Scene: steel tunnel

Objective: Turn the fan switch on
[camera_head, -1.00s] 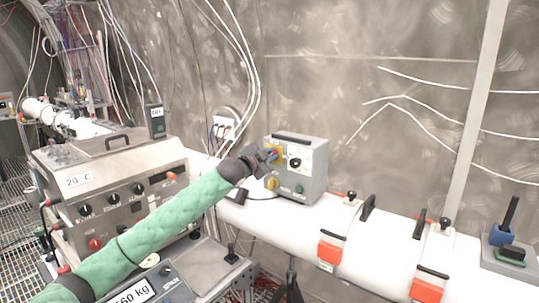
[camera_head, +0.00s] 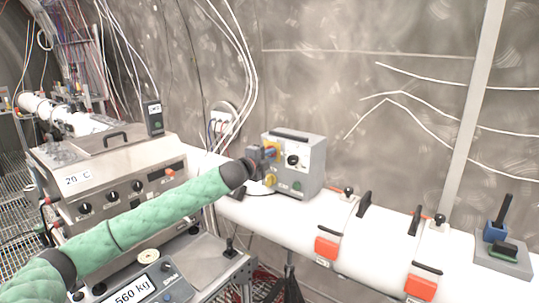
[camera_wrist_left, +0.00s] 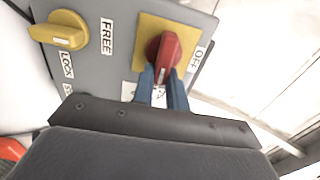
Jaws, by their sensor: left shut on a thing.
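The grey control box (camera_head: 312,165) stands on the white pipe, right of centre in the head view. In the left wrist view its red rotary switch (camera_wrist_left: 168,46) sits on a yellow plate (camera_wrist_left: 148,27), with an OFF label (camera_wrist_left: 198,60) beside it. My left gripper (camera_head: 268,156) is at the box's front; the wrist view shows its blue-grey fingers (camera_wrist_left: 162,82) closed on the red switch's handle, which points down between them. In the head view the gripper largely hides this switch. My right gripper is not in view.
A yellow knob (camera_wrist_left: 60,32) with FREE and LOCK labels is beside the red switch. A black dial (camera_head: 292,160) is on the same face. A steel instrument (camera_head: 105,185) stands left. Orange-handled clamps (camera_head: 327,248) sit along the pipe at right.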

